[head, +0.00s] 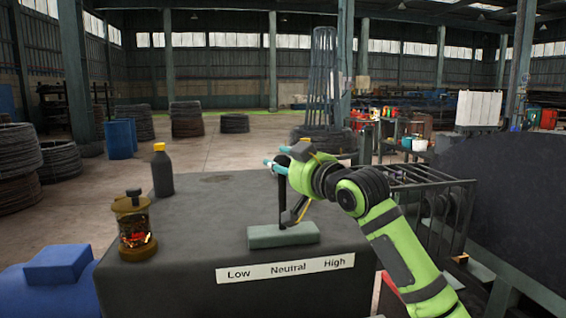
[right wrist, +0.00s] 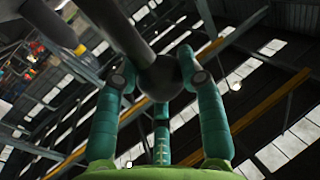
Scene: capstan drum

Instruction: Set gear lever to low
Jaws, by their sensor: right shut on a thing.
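The gear lever (head: 281,205) is a thin black rod rising from a grey-green base block (head: 284,235) on the dark machine top. It stands nearly upright, above the "Neutral" part of the white label plate (head: 286,268), which reads Low, Neutral, High from left to right. My right gripper (head: 281,165) is at the lever's top. In the right wrist view, its teal fingers (right wrist: 160,80) are shut around the lever's dark round knob (right wrist: 165,76). The gripper partly hides the knob in the head view. My left gripper is not in view.
A black bottle (head: 162,173) with a yellow cap and an amber glass jar (head: 134,222) stand on the left of the machine top (head: 210,205). A blue box (head: 58,263) is at lower left. A dark metal cage (head: 440,205) stands to the right, behind my right arm.

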